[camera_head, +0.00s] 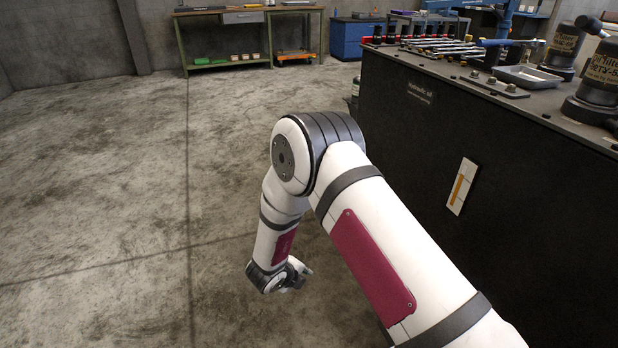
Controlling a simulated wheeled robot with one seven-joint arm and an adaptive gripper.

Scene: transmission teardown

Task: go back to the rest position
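My arm (370,235) reaches from the lower right up to its bent elbow, then folds down toward the floor. My gripper (298,272) is at the low end of the arm, small and partly hidden behind the wrist. I cannot tell whether its fingers are open or shut. No held object is visible. The arm is over bare concrete floor, left of a large black hydraulic oil tank (450,150).
The tank's top carries a grey tray (525,77), several tools and dark cylindrical units (598,85). A green workbench (250,17) and a blue cabinet (354,38) stand at the back. The floor (95,200) to the left is clear.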

